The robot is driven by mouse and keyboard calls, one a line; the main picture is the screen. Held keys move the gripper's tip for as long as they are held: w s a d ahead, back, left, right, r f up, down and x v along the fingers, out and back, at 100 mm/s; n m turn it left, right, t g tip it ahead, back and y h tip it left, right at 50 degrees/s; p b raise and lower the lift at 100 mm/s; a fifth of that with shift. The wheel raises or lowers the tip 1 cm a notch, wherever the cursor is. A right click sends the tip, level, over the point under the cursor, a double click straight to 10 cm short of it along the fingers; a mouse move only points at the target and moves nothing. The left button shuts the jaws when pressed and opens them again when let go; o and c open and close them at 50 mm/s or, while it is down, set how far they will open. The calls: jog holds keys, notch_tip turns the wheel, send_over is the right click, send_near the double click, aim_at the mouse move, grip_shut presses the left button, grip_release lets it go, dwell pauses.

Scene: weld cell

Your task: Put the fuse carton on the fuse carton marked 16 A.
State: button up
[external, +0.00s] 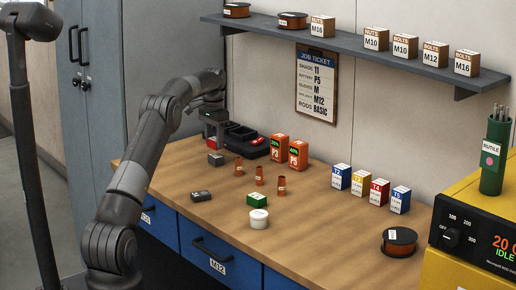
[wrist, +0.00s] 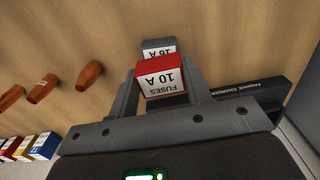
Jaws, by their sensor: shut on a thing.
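My gripper (wrist: 161,82) is shut on a red fuse carton (wrist: 158,67) with a white label reading FUSES 10 A. A grey fuse carton (wrist: 159,44) marked 16 A shows just beyond it in the wrist view, partly covered by the red one. In the external view my gripper (external: 214,137) is above the left back part of the bench, over a small grey carton (external: 215,159). Whether the red carton touches the grey one cannot be told.
A black charger (external: 245,143) stands close to the right of my gripper, with two orange packs beside it. Several copper-coloured nozzles (external: 259,175), a green carton (external: 257,201), a white tub (external: 258,218) and a dark block (external: 201,196) stand nearer the front.

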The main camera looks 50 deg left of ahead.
aim_at(215, 139)
jog(key=shift+f, duration=1.3)
jog(key=shift+f, duration=0.15)
jog(key=o, duration=1)
notch_tip(215, 139, up, 12)
jog(key=shift+r, duration=0.15)
